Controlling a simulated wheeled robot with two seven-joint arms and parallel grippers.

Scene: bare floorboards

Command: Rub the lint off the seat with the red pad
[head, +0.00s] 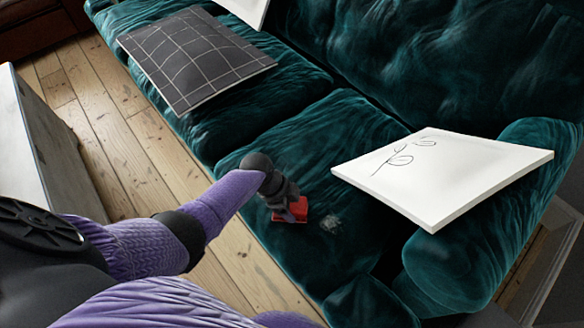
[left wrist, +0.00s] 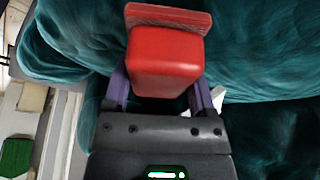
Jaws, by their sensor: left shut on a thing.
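The red pad (head: 290,211) is held by my left gripper (head: 287,200) low over the front part of the teal sofa seat (head: 330,150). In the left wrist view the red pad (left wrist: 166,60) sits between the two purple fingers, which are shut on it. A small greyish-white patch of lint (head: 331,224) lies on the seat just right of the pad, apart from it. I cannot tell whether the pad touches the seat. My right gripper is not in view.
A dark grid-patterned cushion (head: 195,58) lies on the far left seat. A pale cabinet (head: 50,160) stands at the left, with bare floorboards (head: 130,140) between it and the sofa.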

